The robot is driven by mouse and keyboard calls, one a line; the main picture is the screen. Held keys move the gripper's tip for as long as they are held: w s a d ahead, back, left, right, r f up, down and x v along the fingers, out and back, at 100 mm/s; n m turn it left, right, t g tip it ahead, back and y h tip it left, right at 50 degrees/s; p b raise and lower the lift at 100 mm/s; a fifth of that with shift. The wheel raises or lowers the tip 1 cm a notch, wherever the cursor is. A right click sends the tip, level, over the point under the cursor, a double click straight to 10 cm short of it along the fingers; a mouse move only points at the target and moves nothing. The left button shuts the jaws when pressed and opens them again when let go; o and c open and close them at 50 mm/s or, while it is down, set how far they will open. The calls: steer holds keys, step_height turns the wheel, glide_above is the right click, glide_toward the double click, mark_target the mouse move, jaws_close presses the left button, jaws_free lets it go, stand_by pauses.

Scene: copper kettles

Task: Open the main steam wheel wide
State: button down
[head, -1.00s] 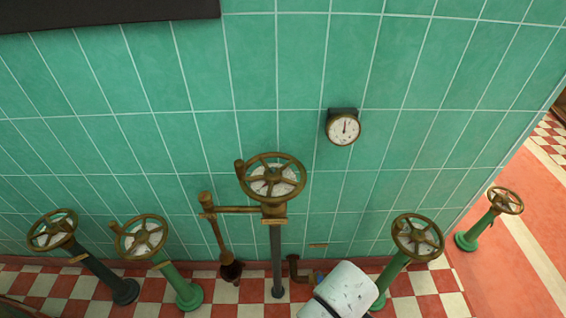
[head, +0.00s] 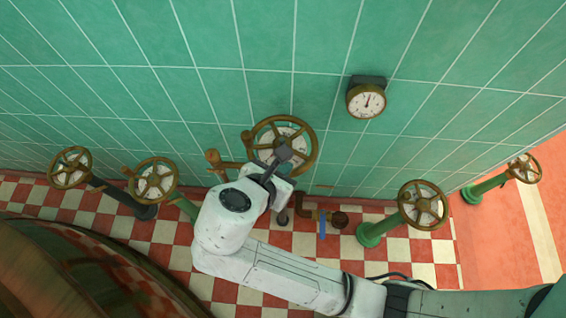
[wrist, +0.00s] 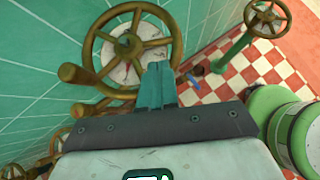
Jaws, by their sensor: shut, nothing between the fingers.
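The largest brass handwheel (head: 313,140), with several spokes and a pale dial face, stands by the tiled wall in the middle of the head view. I take it to be the main steam wheel. It has a knob on its left rim and fills the upper left of the wrist view (wrist: 133,46). My gripper (head: 284,152) is in front of this wheel, covering part of its lower middle. In the wrist view its fingers (wrist: 157,84) are together and empty, with tips just below the hub in the picture. I cannot tell whether they touch the wheel.
Smaller handwheels on posts stand at left (head: 70,167), (head: 153,181) and at right (head: 423,205), (head: 525,168). A round gauge (head: 366,101) hangs on the wall. A pipe with a blue lever (head: 322,224) is low right of the wheel. A copper kettle (head: 70,275) fills the lower left.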

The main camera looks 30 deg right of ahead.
mark_target(299, 156)
steer(key=x, duration=0.7)
steer(key=shift+d, duration=0.1)
steer(key=shift+w, duration=0.15)
